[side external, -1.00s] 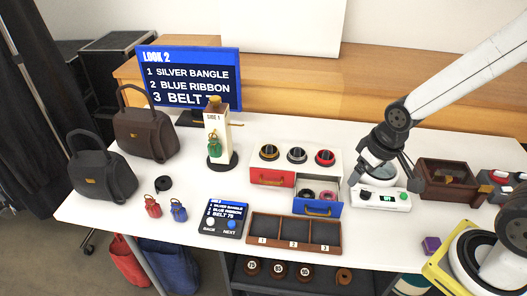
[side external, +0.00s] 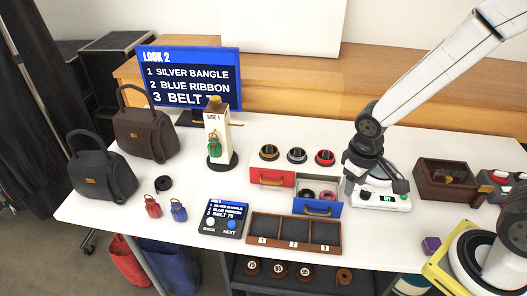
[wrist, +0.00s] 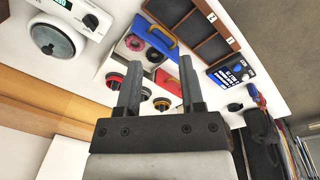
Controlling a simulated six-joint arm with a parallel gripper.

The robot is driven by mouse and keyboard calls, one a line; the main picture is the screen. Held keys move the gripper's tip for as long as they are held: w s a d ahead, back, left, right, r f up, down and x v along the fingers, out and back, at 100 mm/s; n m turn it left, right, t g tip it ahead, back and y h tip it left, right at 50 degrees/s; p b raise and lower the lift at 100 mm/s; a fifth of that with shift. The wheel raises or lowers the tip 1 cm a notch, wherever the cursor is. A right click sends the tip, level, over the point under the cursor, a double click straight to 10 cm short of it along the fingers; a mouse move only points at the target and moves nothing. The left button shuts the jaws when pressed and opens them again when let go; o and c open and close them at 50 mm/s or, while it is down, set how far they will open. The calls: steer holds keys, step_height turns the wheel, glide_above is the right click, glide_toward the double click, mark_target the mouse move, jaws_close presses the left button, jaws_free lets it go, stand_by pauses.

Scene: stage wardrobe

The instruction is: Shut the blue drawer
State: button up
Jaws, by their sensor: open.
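The blue drawer (side external: 318,209) is pulled out of the right side of a small white cabinet (side external: 284,160). A pink ring and a dark ring lie in it. Its blue front with a tan handle also shows in the wrist view (wrist: 159,33). My gripper (side external: 375,188) is open and empty, with its fingers pointing down, just right of the open drawer and over the white scale. In the wrist view my two fingers (wrist: 161,66) stand apart, with the cabinet and drawer beyond them. No contact with the drawer is clear.
The red drawer (side external: 272,178) beside it looks shut. Several knobs or rings sit on the cabinet top. A three-slot wooden tray (side external: 295,233) lies close in front of the blue drawer. The white scale (side external: 383,200) stands right, and a brown box (side external: 446,180) further right.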

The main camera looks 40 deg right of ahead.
step_height(320, 180, down, 10)
steer(key=w+a+n+g+h, duration=0.2)
steer(key=g+h, duration=0.1)
steer(key=h, duration=0.4)
steer(key=n+t+h, duration=0.2)
steer(key=t+h, duration=0.4)
steer(key=t, duration=0.1)
glide_toward(317, 208)
steer(key=s, duration=0.3)
steer(key=shift+r, duration=0.2)
steer(key=shift+w+a+f+n+t+h, duration=0.15)
steer(key=shift+a+f+n+t+h, duration=0.25)
steer(key=shift+t, duration=0.4)
steer(key=shift+f, duration=0.1)
steer(key=shift+d, duration=0.1)
steer(key=shift+x, duration=3.85)
jaws_close()
